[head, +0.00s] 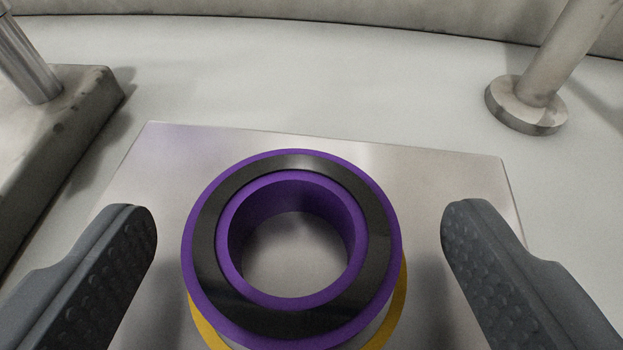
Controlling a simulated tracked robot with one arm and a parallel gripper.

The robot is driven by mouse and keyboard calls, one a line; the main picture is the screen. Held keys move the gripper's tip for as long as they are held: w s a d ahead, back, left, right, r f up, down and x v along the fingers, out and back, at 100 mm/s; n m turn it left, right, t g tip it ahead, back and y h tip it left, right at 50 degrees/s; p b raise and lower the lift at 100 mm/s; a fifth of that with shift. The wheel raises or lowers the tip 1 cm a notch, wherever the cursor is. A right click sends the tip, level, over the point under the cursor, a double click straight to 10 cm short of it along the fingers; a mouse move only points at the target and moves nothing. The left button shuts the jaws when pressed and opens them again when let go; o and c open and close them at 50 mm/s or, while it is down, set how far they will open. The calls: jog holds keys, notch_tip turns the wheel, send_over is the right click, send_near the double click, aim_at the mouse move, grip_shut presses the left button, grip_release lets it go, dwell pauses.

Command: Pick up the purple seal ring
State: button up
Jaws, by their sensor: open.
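The purple seal ring (377,205) is in the lower middle of the head view. It has a purple outer rim, a dark grey band and a purple inner rim around an open hole. It lies on top of another ring with a yellow edge (399,289), mostly hidden beneath it. Through the hole I see a grey metal surface. My gripper (298,228) is open, with one dark textured finger on each side of the ring. There is a gap between each finger and the ring, and neither touches it.
The rings stand on a flat metal plate (440,172). A grey block (60,130) with a metal post is at the left. A pole on a round foot (527,104) stands at the upper right. The pale floor behind the plate is clear up to a wall (330,12).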

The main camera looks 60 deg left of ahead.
jog(key=shift+w+a+f, duration=0.15)
jog(key=shift+w+a, duration=0.1)
jog(key=shift+a, duration=0.25)
jog(key=c, duration=1.2)
jog(key=shift+o, duration=0.2)
